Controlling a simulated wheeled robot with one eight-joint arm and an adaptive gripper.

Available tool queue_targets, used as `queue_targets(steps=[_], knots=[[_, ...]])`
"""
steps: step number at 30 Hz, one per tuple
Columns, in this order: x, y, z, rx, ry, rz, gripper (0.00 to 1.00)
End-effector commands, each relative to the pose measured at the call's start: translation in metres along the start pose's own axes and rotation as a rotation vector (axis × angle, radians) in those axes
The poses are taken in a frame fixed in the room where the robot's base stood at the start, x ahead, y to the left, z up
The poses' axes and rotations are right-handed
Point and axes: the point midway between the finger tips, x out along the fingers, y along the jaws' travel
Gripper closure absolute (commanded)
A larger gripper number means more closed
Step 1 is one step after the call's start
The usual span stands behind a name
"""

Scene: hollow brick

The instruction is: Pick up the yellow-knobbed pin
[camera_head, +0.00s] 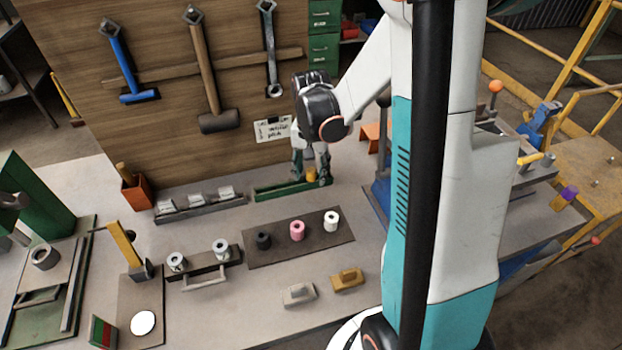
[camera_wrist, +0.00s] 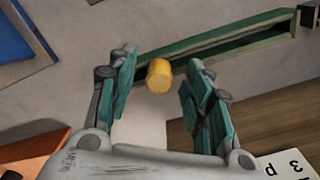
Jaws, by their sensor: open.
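The yellow knob of the pin (camera_wrist: 159,76) shows between my gripper's fingers in the wrist view, near the fingertips. In the head view the yellow knob (camera_head: 312,175) sits at the green rail, just below my gripper (camera_head: 312,165). My gripper is open, with a finger on each side of the knob and a gap to both in the wrist view (camera_wrist: 160,85). The pin's shaft is hidden beneath the knob.
The green rail (camera_head: 275,191) lies along the foot of the wooden tool board (camera_head: 170,110). A dark mat (camera_head: 275,250) with black, pink and white spools lies in front.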

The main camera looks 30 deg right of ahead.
Motion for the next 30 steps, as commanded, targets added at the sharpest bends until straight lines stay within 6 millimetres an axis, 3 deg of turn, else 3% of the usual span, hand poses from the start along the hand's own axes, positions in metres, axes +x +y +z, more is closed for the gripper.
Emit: queue_targets(steps=[7, 13, 14, 30], knots=[[0.003, 0.000, 0.000, 0.000, 0.000, 0.000, 0.54], [0.003, 0.000, 0.000, 0.000, 0.000, 0.000, 0.97], [0.003, 0.000, 0.000, 0.000, 0.000, 0.000, 1.00], [-0.006, 0.000, 0.000, 0.000, 0.000, 0.000, 1.00]])
